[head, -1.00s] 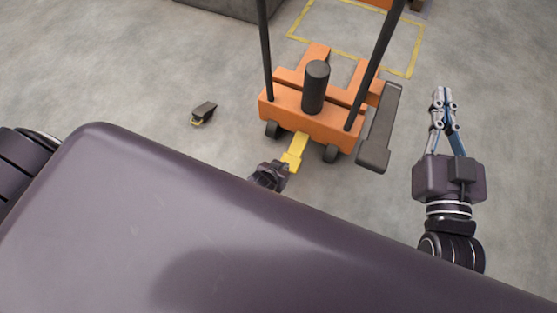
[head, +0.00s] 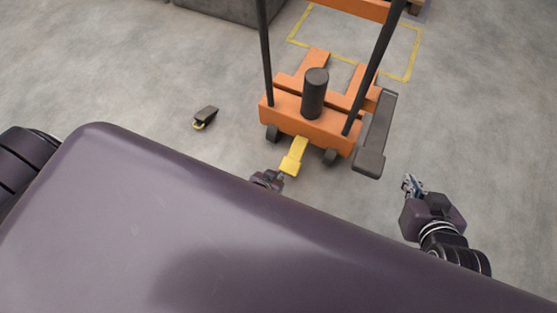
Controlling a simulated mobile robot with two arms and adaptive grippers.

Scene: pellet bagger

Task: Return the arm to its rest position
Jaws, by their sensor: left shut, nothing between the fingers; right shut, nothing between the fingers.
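My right arm comes up from the lower right, and its gripper (head: 408,181) is shut and empty. It is apart from the dark grey bar at the right of the orange stacker, over bare floor.
The orange stacker (head: 312,131) with black posts stands ahead. A yellow tongue (head: 293,156) runs from it to a partly hidden dark part. A small dark object (head: 206,116) lies on the floor at left. A yellow-lined area (head: 407,79) is behind. Floor at right is clear.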

